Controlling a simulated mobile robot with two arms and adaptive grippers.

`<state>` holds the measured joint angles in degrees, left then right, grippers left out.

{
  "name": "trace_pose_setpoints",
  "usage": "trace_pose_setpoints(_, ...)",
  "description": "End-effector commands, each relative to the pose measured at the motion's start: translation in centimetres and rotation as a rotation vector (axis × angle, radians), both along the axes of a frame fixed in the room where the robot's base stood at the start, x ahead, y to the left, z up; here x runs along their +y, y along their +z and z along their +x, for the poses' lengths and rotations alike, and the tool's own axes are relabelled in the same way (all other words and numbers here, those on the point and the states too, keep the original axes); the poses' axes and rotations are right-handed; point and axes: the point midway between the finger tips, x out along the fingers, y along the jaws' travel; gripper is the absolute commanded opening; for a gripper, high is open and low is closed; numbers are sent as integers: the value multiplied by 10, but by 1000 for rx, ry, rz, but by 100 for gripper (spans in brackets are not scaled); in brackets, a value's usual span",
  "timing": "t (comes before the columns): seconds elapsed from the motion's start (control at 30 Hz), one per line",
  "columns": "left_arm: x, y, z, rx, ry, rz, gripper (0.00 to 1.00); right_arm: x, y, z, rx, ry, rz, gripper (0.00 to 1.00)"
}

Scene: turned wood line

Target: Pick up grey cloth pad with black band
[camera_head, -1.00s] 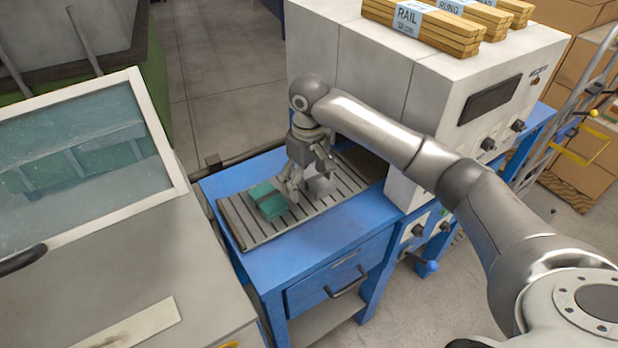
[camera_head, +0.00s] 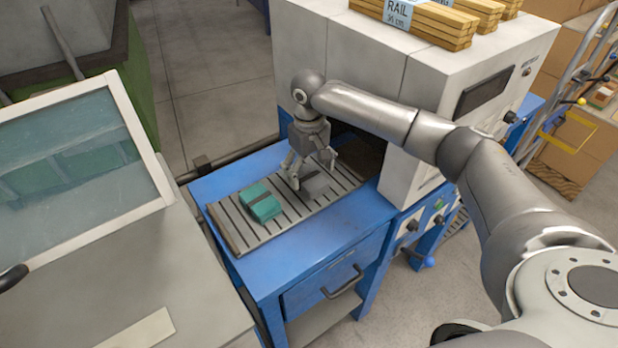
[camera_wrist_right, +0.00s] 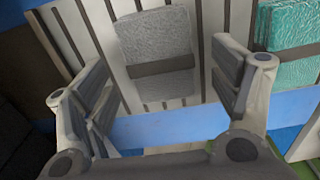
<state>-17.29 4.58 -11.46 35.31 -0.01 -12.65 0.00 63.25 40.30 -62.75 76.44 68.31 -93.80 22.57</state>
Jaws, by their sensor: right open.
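The grey cloth pad with a black band lies on the slatted bed (camera_head: 238,232) in front of the white machine. In the head view the grey pad (camera_head: 315,187) is partly hidden by my right gripper (camera_head: 313,174), which hangs just above it with fingers apart. In the right wrist view the grey pad (camera_wrist_right: 155,38) lies flat, its dark band across it, between and beyond the spread fingers of the right gripper (camera_wrist_right: 165,80). Nothing is between the fingertips. My left gripper is not in view.
A teal pad with a dark band (camera_head: 263,207) lies left of the grey pad; it also shows in the right wrist view (camera_wrist_right: 290,45). The white machine (camera_head: 385,60) stands close behind, wooden rails (camera_head: 425,25) on top. A glazed lid (camera_head: 70,175) is at left.

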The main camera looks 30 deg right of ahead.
Motion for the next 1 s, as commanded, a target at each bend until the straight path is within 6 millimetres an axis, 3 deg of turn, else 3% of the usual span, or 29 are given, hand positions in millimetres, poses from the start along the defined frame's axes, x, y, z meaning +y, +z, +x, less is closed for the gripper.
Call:
trace_pose_setpoints(0.2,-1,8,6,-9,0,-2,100,0,-24,-1,0,-1,0,82)
trace_pose_setpoints(0.47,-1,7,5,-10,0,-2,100,0,-27,-1,-1,0,0,81)
trace_pose_setpoints(0.87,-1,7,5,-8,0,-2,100,1,-26,-1,-1,0,0,30)
trace_pose_setpoints(1.0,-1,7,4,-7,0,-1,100,1,-26,-1,-1,0,0,29)
